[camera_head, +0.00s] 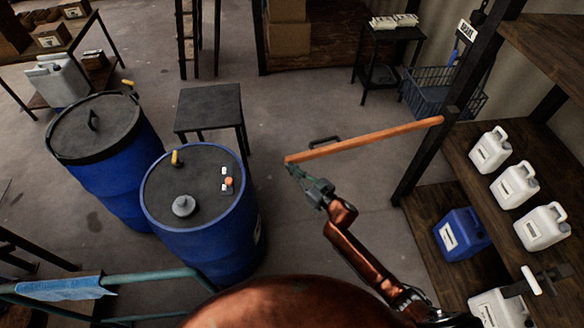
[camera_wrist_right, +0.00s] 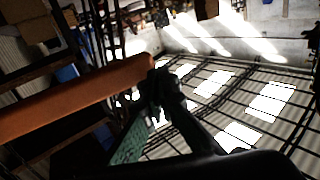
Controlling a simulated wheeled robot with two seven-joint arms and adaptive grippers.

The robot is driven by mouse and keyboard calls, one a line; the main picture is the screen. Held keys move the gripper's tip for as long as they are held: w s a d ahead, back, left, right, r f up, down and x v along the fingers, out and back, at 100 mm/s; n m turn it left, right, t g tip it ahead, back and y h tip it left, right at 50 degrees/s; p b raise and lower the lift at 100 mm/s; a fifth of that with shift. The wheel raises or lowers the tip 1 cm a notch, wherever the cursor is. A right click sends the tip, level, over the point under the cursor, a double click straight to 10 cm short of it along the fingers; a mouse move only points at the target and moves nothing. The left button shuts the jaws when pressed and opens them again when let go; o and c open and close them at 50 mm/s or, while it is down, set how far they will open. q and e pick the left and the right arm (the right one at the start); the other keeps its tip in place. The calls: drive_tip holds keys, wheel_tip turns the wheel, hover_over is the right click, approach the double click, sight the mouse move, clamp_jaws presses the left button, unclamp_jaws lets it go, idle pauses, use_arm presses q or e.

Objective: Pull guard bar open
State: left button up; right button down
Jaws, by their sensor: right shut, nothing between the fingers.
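The guard bar (camera_head: 375,136) is a long orange bar in the head view. It runs from a dark shelf post at the right to a free end at the left, with a small dark handle (camera_head: 325,141) by it. The bar also crosses the left of the wrist view (camera_wrist_right: 70,102). My right gripper (camera_head: 290,168) is just below the bar's free end in the head view. Its fingers (camera_wrist_right: 163,82) are shut with nothing between them, close to the bar's end; I cannot tell whether they touch it. My left gripper is not in view.
Two blue vats (camera_head: 200,240) (camera_head: 112,180) with dark lids stand at the left, near a small black table (camera_head: 209,103). Shelves with white jugs (camera_head: 515,185) and a blue jug (camera_head: 461,234) stand at the right. A blue basket (camera_head: 440,97) is behind the post.

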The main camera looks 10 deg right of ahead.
drive_tip(key=s+d+p, duration=0.1)
drive_tip(key=s+d, duration=0.1)
drive_tip(key=s, duration=1.1)
drive_tip(key=shift+d, duration=0.2)
